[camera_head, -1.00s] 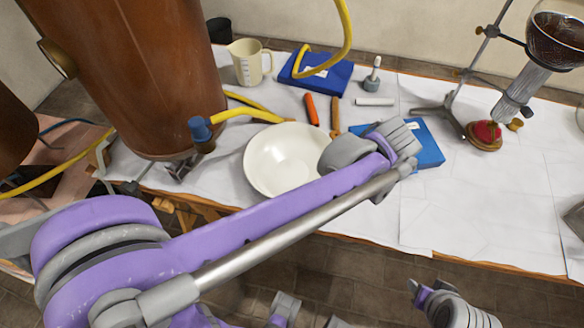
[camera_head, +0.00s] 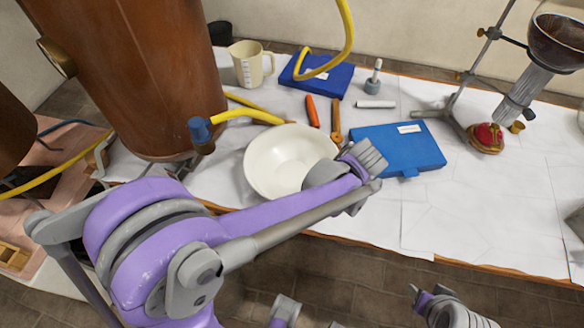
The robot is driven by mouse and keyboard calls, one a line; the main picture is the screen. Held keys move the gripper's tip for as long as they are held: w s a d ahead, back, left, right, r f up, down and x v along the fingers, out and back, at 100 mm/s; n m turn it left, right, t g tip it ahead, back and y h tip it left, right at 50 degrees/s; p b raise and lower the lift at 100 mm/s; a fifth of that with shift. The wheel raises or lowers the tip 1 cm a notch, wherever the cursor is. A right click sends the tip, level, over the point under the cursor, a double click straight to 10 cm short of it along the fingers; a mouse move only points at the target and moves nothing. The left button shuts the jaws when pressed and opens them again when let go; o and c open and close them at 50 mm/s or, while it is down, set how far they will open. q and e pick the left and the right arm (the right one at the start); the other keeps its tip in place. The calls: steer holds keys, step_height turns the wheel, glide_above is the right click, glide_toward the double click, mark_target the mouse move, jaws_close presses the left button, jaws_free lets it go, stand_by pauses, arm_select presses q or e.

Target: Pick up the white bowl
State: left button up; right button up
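The white bowl (camera_head: 278,158) sits upright on the white-covered table, near its front edge. My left arm reaches in from the lower left, and its purple and grey end (camera_head: 345,178) is over the bowl's right side, hiding part of the rim. The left gripper's fingers are hidden, so I cannot tell whether they touch the bowl. At the bottom right, part of my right arm (camera_head: 450,305) shows below the table edge. Its fingertips are not clearly visible.
A large copper vessel (camera_head: 125,80) with a yellow hose (camera_head: 250,114) stands left of the bowl. A beaker (camera_head: 250,64), two blue cases (camera_head: 398,146) (camera_head: 316,74) and orange-handled tools (camera_head: 312,112) lie behind and right. A metal stand (camera_head: 465,80) is further right. The table's front right is clear.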

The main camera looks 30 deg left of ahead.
arm_select(q)
jaws_close()
stand_by(1.3)
